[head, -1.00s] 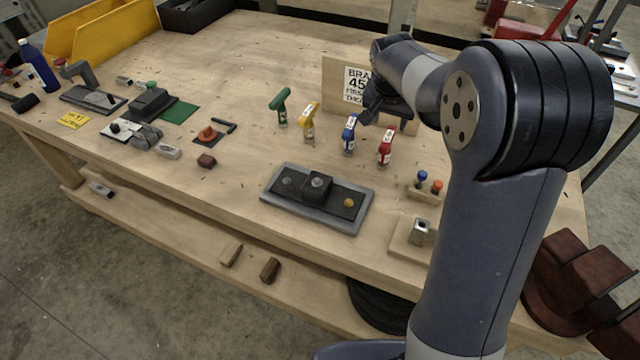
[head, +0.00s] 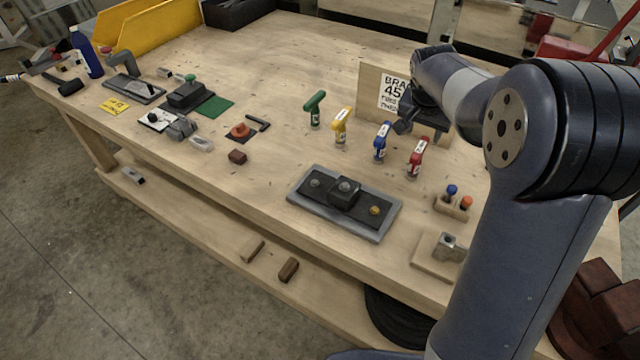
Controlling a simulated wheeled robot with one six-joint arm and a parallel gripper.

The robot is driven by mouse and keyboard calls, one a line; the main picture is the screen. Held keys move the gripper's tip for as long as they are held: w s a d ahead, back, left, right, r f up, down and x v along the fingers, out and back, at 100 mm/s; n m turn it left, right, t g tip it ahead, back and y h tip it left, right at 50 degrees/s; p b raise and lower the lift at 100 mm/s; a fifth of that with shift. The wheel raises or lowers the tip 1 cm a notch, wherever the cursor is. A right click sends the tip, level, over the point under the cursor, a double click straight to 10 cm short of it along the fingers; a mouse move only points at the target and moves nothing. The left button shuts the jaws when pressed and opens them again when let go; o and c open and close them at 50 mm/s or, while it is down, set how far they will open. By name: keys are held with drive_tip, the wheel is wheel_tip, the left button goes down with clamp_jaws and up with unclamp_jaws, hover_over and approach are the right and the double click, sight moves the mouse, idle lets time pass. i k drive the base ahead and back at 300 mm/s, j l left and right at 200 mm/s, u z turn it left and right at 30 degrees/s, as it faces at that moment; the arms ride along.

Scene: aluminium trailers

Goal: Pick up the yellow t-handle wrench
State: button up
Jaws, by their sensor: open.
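The yellow t-handle wrench (head: 341,124) stands upright on the wooden workbench, with its handle on top. A green t-handle (head: 314,108) stands to its left. A blue t-handle (head: 382,140) and a red t-handle (head: 418,156) stand to its right. My gripper (head: 402,126) is open and dark, above the bench near the blue t-handle and in front of the sign board. It is to the right of the yellow wrench and apart from it. The fingertips are small in this view, and I see nothing held between them.
A sign board (head: 370,88) stands behind the t-handles. A grey plate with a black block (head: 298,196) lies in front of them. A peg block (head: 452,205) and a wooden fixture (head: 432,262) are at right. Bare bench top lies left of the green t-handle.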

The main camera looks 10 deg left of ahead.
sight(338, 125)
drive_tip(key=i+j+z, duration=0.15)
drive_tip(key=j+z, duration=0.25)
drive_tip(key=j, duration=0.45)
drive_tip(key=j+z, duration=0.35)
drive_tip(key=j, duration=0.5)
